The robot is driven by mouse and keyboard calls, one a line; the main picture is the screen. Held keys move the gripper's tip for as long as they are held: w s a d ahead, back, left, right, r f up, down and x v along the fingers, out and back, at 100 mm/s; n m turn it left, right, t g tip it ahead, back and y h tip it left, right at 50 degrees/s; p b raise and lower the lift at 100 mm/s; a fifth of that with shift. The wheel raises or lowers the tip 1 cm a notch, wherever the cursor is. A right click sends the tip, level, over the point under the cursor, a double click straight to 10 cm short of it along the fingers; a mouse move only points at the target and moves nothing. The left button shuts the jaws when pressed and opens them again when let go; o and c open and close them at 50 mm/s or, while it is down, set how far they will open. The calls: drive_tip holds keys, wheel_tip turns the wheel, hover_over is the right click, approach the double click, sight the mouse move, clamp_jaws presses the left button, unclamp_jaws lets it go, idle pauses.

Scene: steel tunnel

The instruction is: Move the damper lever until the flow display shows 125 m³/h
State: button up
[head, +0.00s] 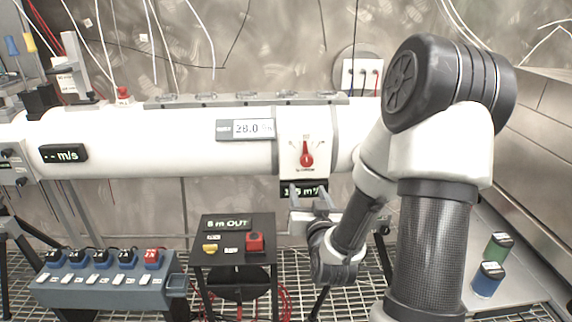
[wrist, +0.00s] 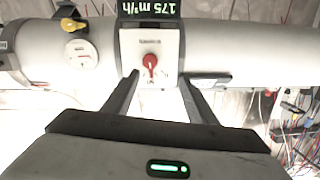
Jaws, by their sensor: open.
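The red damper lever (head: 306,156) sits on a white plate (head: 292,142) on the front of the white duct, its narrow end pointing up. It also shows in the wrist view (wrist: 150,62), which is upside down. The flow display (head: 288,189) is just below the plate, partly covered by my gripper in the head view. In the wrist view the display (wrist: 148,8) appears to read 175 m³/h. My gripper (head: 313,194) is open and empty, below and in front of the lever. In the wrist view the fingers (wrist: 160,82) lie either side of the lever, apart from it.
A black stand (head: 212,258) with an "8 m OUT" sign is below. A switch box (head: 110,285) is at lower left. Green (head: 498,247) and blue (head: 488,280) cans are at right.

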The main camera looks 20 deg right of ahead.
drive_tip(key=d+m+h, duration=0.1)
drive_tip(key=d, duration=0.1)
approach(307, 161)
drive_tip(key=shift+t, duration=0.4)
drive_tip(key=x, duration=0.9)
drive_tip(key=shift+w+d+f, duration=0.2)
drive_tip(key=shift+w+f, duration=0.1)
drive_tip(key=shift+f, duration=0.1)
drive_tip(key=c, duration=1.1)
drive_tip(key=shift+o, duration=0.2)
drive_tip(key=shift+a+f+n+b, duration=0.1)
drive_tip(key=shift+f+n+b, duration=0.25)
drive_tip(key=shift+b, duration=0.85)
drive_tip(key=shift+r+n+b, duration=0.2)
drive_tip(key=shift+n+b, duration=0.35)
drive_tip(key=shift+b, duration=0.2)
drive_tip(key=shift+r, duration=0.15)
